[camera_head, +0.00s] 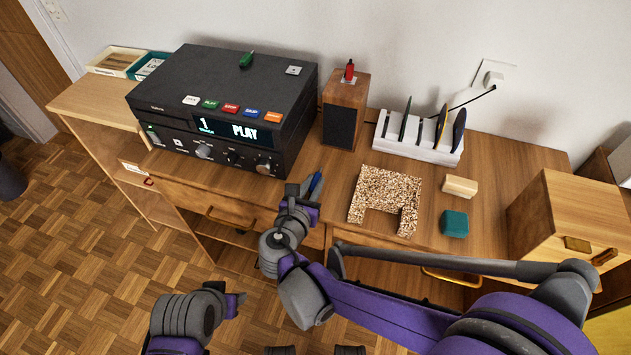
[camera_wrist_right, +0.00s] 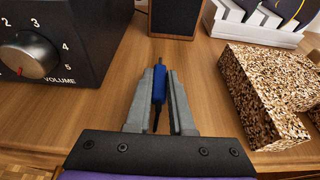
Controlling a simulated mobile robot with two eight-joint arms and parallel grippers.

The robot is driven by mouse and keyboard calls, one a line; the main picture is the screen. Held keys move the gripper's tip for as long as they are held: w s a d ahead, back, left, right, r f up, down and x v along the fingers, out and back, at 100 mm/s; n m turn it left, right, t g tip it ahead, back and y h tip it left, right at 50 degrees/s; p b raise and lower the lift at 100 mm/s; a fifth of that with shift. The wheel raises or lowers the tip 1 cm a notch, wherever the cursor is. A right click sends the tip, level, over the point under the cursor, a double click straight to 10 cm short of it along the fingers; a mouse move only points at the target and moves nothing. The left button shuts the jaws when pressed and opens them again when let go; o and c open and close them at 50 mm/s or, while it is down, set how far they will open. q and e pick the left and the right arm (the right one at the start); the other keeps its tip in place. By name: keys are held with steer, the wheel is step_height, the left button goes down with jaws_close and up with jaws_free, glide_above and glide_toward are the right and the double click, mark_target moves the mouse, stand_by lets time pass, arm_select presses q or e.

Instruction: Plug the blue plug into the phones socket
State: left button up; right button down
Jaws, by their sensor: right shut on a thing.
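A green plug (camera_head: 246,60) lies on the player. A red plug (camera_head: 350,70) is on the wooden speaker (camera_head: 344,108). A white rack (camera_head: 408,148), a speckled cork U-shaped block (camera_head: 382,190), a teal block (camera_head: 454,223) and a wooden box (camera_head: 560,215) are to the right.

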mark_target(313, 186)
step_height(313, 186, up, 10)
steer(key=p, duration=0.2)
steer(key=shift+p, duration=0.35)
